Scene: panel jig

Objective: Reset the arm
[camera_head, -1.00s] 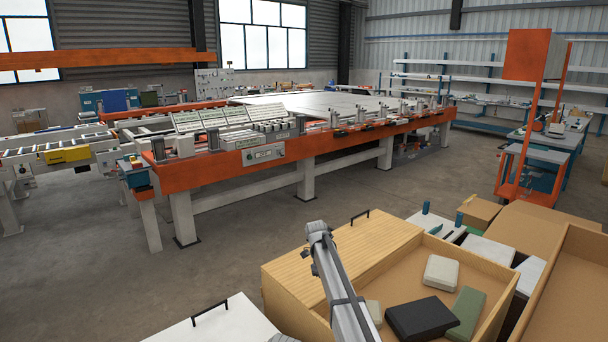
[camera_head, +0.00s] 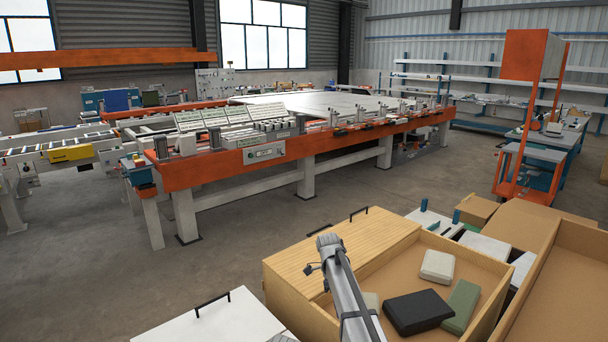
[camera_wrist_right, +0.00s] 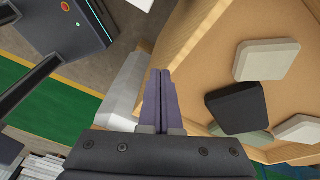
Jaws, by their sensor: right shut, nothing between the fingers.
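My right gripper (camera_wrist_right: 161,75) shows in the right wrist view, its two dark fingers together and nothing between them. It is over the wall of an open wooden box (camera_wrist_right: 200,30), with the box interior to the right in that view. In the head view one of my arm links rises from the bottom edge in front of the box (camera_head: 480,258); no fingertips show there. My left gripper is in neither view.
The box holds a black block (camera_head: 418,312), a pale block (camera_head: 437,265) and a green block (camera_head: 461,306). A wooden lid with a handle (camera_head: 350,245) covers its left part. An open cardboard box (camera_head: 560,300) stands at the right. The long orange-framed table (camera_head: 210,172) is farther back across clear floor.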

